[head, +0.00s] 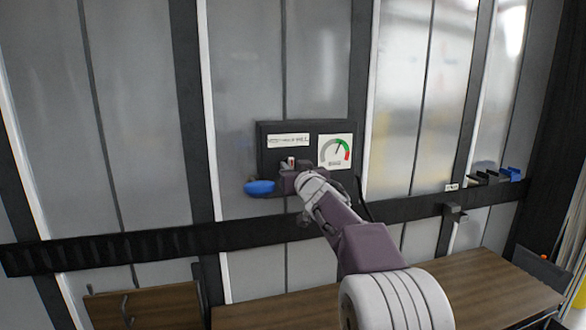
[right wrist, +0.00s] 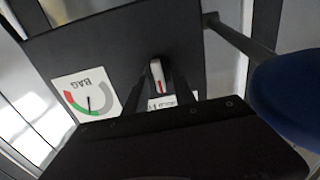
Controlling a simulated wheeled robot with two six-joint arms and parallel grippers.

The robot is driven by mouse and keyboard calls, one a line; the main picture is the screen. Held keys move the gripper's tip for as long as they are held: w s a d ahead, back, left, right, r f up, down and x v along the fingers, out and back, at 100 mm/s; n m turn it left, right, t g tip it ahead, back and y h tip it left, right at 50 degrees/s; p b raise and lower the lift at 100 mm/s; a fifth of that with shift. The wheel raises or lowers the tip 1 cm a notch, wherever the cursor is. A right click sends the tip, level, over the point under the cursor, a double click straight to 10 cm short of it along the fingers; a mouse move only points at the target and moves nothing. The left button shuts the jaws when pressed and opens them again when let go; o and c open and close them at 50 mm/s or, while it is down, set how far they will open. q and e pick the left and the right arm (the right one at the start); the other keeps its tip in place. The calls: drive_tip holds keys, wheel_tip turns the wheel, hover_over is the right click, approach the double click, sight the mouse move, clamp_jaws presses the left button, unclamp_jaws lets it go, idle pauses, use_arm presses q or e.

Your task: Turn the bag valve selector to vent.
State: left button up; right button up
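The valve selector is a small pale knob with a red line on its face (right wrist: 157,76), mounted on a dark panel (head: 268,160). In the right wrist view it stands between the two fingers of my right gripper (right wrist: 160,75), with a visible gap on each side. In the head view my right gripper (head: 288,178) is at the panel and hides much of the knob. A white gauge marked BAG (head: 335,151) is right of it; its needle points up and right, near the green band. A white label (head: 289,140) sits above; its text is unreadable. My left gripper is not in view.
A blue rounded part (head: 260,187) sticks out at the panel's lower left, close to my right gripper; it also looms large in the right wrist view (right wrist: 290,95). A dark rail (head: 150,242) crosses the wall below. Wooden surfaces (head: 480,285) lie lower down.

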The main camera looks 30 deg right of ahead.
clamp_jaws()
drive_tip(key=shift+n, duration=0.3)
drive_tip(key=n, duration=0.4)
drive_tip(key=shift+a+f+n, duration=0.1)
drive_tip(key=shift+n, duration=0.2)
drive_tip(key=n, duration=0.4)
drive_tip(key=shift+n+b, duration=0.3)
drive_tip(key=shift+b, duration=0.05)
drive_tip(key=shift+f, duration=0.1)
drive_tip(key=shift+o, duration=1.3)
unclamp_jaws()
drive_tip(key=shift+a, duration=0.1)
